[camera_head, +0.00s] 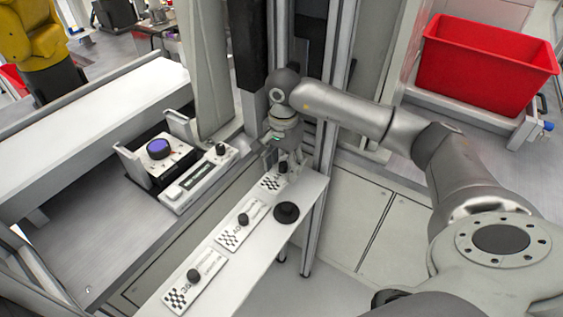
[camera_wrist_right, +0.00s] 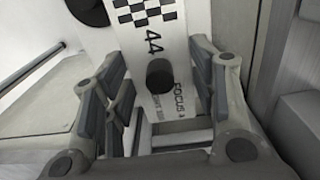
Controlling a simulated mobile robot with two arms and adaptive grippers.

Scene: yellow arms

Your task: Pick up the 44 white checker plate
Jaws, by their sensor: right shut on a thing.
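The 44 white checker plate (camera_wrist_right: 148,48) fills the upper middle of the right wrist view, with its checker pattern, the number 44 and a round black knob. In the head view the plate (camera_head: 268,184) is at the far end of the narrow white shelf, partly hidden by my right gripper. My right gripper (camera_head: 290,165) reaches down over it. I cannot tell whether the plate is clear of the shelf. My left gripper is not in view.
Two similar checker plates, one marked 40 (camera_head: 236,229) and one marked 36 (camera_head: 194,282), lie nearer on the white shelf (camera_head: 255,262). A black round disc (camera_head: 286,212) is beside them. A device with a blue top (camera_head: 158,149) stands left. A red bin (camera_head: 487,62) is at right.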

